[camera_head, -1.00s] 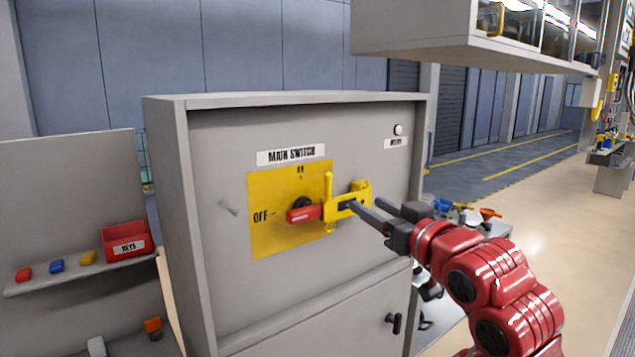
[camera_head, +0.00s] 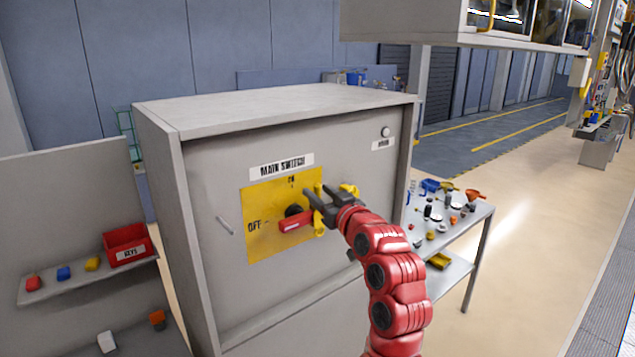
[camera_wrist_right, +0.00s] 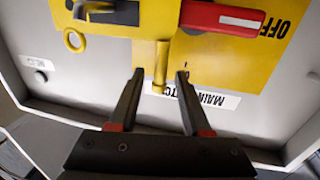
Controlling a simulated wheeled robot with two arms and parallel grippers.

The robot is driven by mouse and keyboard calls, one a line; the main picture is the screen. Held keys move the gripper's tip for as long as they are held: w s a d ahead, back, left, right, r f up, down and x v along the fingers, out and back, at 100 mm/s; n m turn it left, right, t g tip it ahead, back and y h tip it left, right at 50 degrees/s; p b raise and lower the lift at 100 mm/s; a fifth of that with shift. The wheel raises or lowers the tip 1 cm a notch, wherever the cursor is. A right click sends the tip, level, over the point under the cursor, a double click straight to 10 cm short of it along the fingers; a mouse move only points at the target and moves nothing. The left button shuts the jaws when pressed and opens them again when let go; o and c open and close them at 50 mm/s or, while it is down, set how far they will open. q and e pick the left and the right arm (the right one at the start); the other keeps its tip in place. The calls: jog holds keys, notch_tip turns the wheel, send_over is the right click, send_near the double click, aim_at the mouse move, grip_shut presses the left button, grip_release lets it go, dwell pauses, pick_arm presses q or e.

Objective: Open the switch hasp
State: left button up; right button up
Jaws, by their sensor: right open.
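The handle points left towards OFF. My right gripper (camera_head: 318,193) is open in front of the hasp's upper part and hides much of it. In the right wrist view, which is upside down, the hasp's upright yellow tab (camera_wrist_right: 160,64) lies between the open fingertips (camera_wrist_right: 160,76), with a gap on both sides. The hasp's ring (camera_wrist_right: 74,40) is off to the left there. My left gripper is out of view.
The grey cabinet (camera_head: 232,290) fills the middle. A shelf (camera_head: 75,288) at left holds a red keys bin (camera_head: 127,246) and small coloured pieces. A side table (camera_head: 480,222) at right carries several small items. The floor at right is clear.

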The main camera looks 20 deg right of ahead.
jog(key=shift+w+a, duration=0.1)
jog(key=shift+w, duration=0.65)
jog(key=shift+c, duration=0.2)
grip_shut()
dwell(0.8)
